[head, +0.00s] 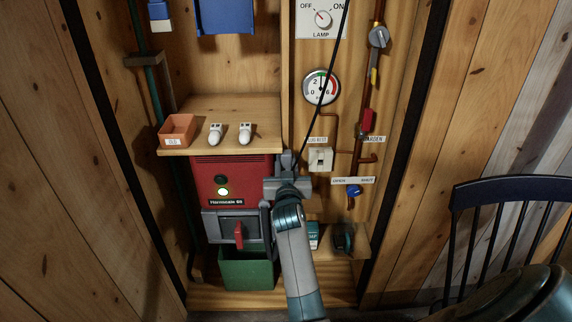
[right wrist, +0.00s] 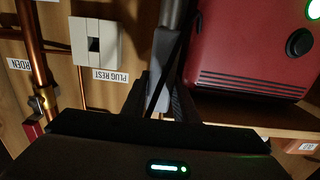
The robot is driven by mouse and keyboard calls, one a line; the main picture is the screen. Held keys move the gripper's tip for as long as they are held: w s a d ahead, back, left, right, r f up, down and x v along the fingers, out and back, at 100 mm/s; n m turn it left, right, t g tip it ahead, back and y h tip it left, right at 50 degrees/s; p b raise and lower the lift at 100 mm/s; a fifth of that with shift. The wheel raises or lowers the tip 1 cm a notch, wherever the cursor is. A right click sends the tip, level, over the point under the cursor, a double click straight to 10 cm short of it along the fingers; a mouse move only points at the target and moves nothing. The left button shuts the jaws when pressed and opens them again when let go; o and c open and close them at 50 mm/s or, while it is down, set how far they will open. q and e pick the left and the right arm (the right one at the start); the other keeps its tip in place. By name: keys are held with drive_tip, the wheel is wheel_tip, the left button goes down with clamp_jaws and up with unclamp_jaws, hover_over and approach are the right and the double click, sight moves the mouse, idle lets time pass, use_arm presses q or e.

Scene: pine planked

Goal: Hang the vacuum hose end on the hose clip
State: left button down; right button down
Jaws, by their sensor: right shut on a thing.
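My right gripper (head: 287,172) is in front of the panel post, just right of the red machine. In the right wrist view its two dark fingers (right wrist: 162,98) are shut on a grey tube-like piece (right wrist: 160,68), which looks like the vacuum hose end. The tube runs up out of that view; in the head view the gripper mostly hides it. A thin black line (head: 322,90) runs from the top down to the gripper. I cannot make out the hose clip for certain. My left gripper is not in view.
The red machine (head: 232,180) stands under a shelf (head: 262,140) with an orange tray (head: 178,130) and two white pieces. A plug rest (head: 320,158), a gauge (head: 321,87) and copper pipes are on the right panel. A green bin (head: 247,272) is below; a dark chair (head: 510,190) stands right.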

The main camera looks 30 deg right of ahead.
drive_tip(key=shift+w+d+r, duration=0.1)
drive_tip(key=shift+w+d, duration=0.1)
drive_tip(key=shift+w, duration=0.15)
idle(0.3)
drive_tip(key=c, duration=1.3)
unclamp_jaws()
drive_tip(key=shift+s, duration=0.1)
drive_tip(key=shift+c, duration=0.2)
drive_tip(key=shift+f, duration=0.2)
